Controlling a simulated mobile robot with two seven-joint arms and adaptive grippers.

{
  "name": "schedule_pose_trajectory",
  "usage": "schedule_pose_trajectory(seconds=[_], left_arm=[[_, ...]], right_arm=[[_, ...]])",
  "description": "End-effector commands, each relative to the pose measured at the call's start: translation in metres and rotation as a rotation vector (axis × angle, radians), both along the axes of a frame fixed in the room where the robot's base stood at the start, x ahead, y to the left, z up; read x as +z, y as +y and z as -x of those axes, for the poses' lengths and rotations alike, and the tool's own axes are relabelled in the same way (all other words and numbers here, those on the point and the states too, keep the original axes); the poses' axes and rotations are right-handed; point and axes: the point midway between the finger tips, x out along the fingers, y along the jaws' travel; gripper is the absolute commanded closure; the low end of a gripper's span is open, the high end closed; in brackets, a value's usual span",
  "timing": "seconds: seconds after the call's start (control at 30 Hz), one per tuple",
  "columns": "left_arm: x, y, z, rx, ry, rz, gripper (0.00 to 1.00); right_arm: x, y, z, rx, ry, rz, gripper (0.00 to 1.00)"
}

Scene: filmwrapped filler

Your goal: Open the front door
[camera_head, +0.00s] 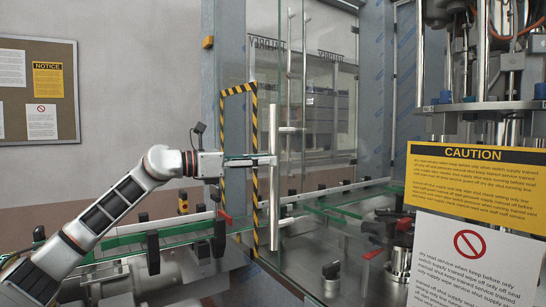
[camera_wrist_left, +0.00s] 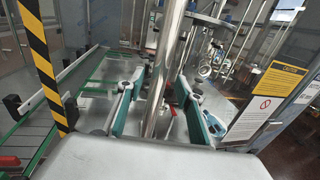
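The front door appears as a clear glass panel (camera_head: 320,130) of the machine enclosure; I cannot tell whether it is fully closed. Its handle, a vertical metal bar (camera_head: 274,200), stands out from the glass. The bar also crosses the left wrist view (camera_wrist_left: 168,55). My left gripper (camera_head: 270,160) reaches the bar at about mid height. In the left wrist view my left gripper (camera_wrist_left: 158,95) has its two teal-padded fingers apart, one on each side of the bar, with visible gaps. My right gripper does not show.
A yellow-and-black striped strip (camera_head: 255,150) runs beside the handle. A conveyor (camera_head: 160,235) with rails passes below my left arm. A caution sign (camera_head: 475,170) and a white notice (camera_head: 465,260) stand at right. A notice board (camera_head: 38,90) hangs at left.

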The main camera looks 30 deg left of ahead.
Motion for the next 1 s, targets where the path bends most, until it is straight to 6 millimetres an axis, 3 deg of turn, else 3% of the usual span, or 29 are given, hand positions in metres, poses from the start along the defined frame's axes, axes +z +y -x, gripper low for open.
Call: schedule_pose_trajectory(seconds=[0.23, 0.6, 0.73, 1.0], left_arm=[[0.002, -0.017, -0.024, 0.000, -0.002, 0.001, 0.64], [-0.001, -0.020, -0.029, 0.000, 0.000, 0.000, 0.64], [-0.001, -0.020, -0.029, 0.000, 0.000, 0.000, 0.98], [0.000, -0.021, -0.029, -0.002, 0.000, 0.000, 1.00]], right_arm=[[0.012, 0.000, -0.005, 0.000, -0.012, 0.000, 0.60], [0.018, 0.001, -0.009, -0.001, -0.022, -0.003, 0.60], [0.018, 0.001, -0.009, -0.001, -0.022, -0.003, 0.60], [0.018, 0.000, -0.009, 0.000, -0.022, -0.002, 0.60]])
